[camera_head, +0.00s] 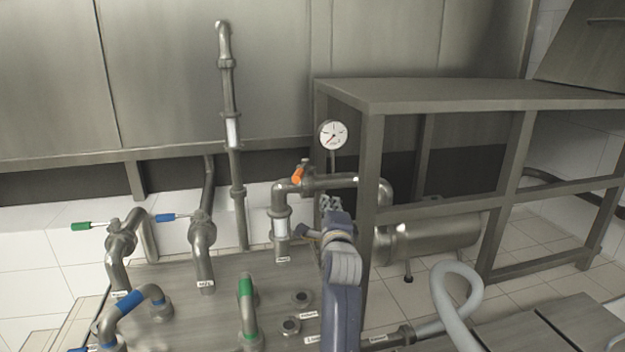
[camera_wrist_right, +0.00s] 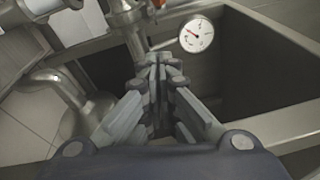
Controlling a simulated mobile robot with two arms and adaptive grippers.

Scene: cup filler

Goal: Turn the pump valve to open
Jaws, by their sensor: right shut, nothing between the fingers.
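A valve with an orange handle (camera_head: 297,175) sits on the steel pipe below a round pressure gauge (camera_head: 333,135). An orange piece (camera_wrist_right: 157,3) shows at the top edge of the right wrist view, partly cut off. I cannot read a label that names the pump valve. My right gripper (camera_head: 331,203) is just below and right of the orange handle in the head view, apart from it. In the right wrist view the fingers (camera_wrist_right: 158,60) are together and empty, with the gauge (camera_wrist_right: 196,34) beyond them to the right. My left gripper is not in view.
Valves with a green handle (camera_head: 81,226) and a blue handle (camera_head: 172,217) stand at left. Blue- and green-banded pipes are in front. A steel frame (camera_head: 373,190) stands close right of my right arm, with a horizontal cylinder (camera_head: 435,234) behind it. A pale hose (camera_head: 440,290) lies at lower right.

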